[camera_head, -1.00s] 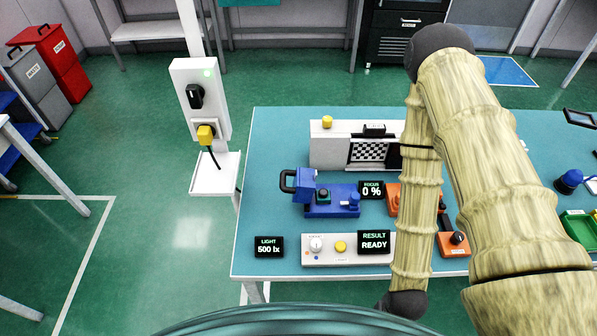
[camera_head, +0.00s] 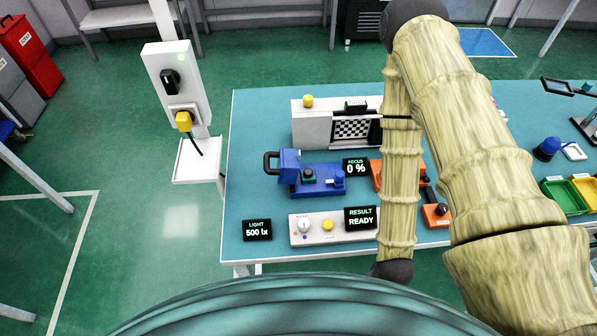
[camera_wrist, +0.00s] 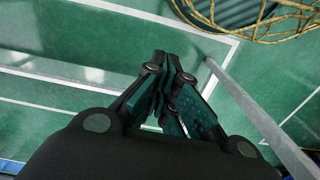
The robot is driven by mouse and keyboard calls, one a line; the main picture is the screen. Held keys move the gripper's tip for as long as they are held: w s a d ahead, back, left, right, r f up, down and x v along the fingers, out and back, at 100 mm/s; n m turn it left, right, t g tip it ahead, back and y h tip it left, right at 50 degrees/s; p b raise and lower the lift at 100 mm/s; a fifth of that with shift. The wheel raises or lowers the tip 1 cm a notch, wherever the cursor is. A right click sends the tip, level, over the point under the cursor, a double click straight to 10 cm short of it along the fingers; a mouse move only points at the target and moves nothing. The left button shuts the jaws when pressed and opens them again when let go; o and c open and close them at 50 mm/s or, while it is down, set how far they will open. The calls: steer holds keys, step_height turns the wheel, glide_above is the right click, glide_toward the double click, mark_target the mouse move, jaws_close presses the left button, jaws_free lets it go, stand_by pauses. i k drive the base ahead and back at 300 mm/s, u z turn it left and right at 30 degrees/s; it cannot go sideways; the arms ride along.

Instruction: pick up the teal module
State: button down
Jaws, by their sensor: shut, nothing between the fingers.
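A small dark teal block with a round centre (camera_head: 308,175) sits on a blue fixture (camera_head: 322,187) at the left of the table in the head view; it may be the teal module, but it is too small to be sure. Another small teal piece (camera_head: 587,87) shows at the far right edge, on or by a black stand. My gripper (camera_wrist: 165,62) is shut and empty in the wrist view, over green floor, away from the table's objects. The head view does not show my gripper, only my arm, which hides part of the table.
The teal table (camera_head: 262,130) holds a white checkerboard unit (camera_head: 311,125), a FOCUS display (camera_head: 356,167), a white control panel (camera_head: 301,236), an orange device (camera_head: 436,216), a green bin (camera_head: 565,198) and a yellow bin (camera_head: 587,190). A white post (camera_head: 178,85) stands left of the table.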

mark_target(308, 177)
steer(key=z, duration=1.2)
steer(key=k, duration=0.8)
steer(key=u, duration=1.15)
